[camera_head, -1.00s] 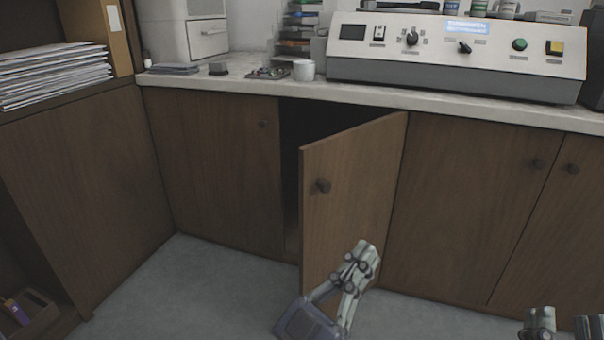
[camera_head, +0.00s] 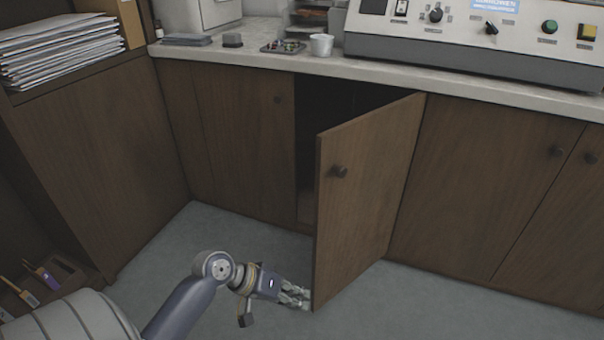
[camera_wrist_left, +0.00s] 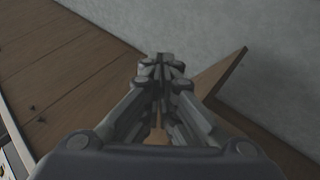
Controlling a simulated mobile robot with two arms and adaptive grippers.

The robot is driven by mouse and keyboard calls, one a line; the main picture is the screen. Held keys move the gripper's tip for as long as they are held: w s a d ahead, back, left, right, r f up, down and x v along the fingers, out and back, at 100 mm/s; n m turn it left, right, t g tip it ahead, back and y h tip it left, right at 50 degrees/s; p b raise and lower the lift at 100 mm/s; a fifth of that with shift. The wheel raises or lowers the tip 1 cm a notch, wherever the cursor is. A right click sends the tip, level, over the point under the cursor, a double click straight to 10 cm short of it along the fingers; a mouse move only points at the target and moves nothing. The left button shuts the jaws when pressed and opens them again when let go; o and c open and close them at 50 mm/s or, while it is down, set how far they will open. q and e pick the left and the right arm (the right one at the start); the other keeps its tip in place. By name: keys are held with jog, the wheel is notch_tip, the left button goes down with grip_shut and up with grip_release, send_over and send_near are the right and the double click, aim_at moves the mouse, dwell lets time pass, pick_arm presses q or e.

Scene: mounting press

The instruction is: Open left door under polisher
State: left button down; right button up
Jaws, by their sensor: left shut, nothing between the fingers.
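The brown wooden door (camera_head: 368,190) with a dark round knob (camera_head: 339,171) stands partly open, swung out from its right-hand hinge side. A dark gap shows the cabinet inside (camera_head: 325,105). My left gripper (camera_head: 306,299) is shut and empty, low by the bottom free corner of the door, at its left edge. I cannot tell whether it touches the door. In the left wrist view the closed fingers (camera_wrist_left: 160,62) point toward the floor, with the door (camera_wrist_left: 218,75) just beyond and to the right. My right gripper is not in view.
The polisher (camera_head: 470,45) stands on the pale countertop (camera_head: 440,82) above. Closed doors flank the opening, one at left (camera_head: 245,150) and one at right (camera_head: 480,190). A side cabinet with papers (camera_head: 65,50) is at the left. The grey floor (camera_head: 215,230) is clear before the cabinets.

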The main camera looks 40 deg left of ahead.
pick_arm(q)
jog(key=w+a+r+n+t+h, duration=0.1)
jog(key=w+a+r+n+t, duration=0.35)
jog(key=a+r, duration=0.55)
jog(key=w+a+r+n+t+h, duration=0.2)
jog(key=w+a+r+n+t, duration=0.25)
jog(key=a+r, duration=0.55)
jog(key=w+d+b, duration=0.1)
jog(key=w+d, duration=0.6)
jog(key=d, duration=0.2)
jog(key=shift+w+r+m, duration=0.25)
jog(key=shift+w+m, duration=0.05)
jog(key=shift+w, duration=0.05)
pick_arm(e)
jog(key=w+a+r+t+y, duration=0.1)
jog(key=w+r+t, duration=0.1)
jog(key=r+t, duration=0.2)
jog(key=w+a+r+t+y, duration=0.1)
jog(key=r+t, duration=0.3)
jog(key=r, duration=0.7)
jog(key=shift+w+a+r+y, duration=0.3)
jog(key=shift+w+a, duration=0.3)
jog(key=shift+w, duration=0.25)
pick_arm(q)
jog(key=shift+d, duration=0.15)
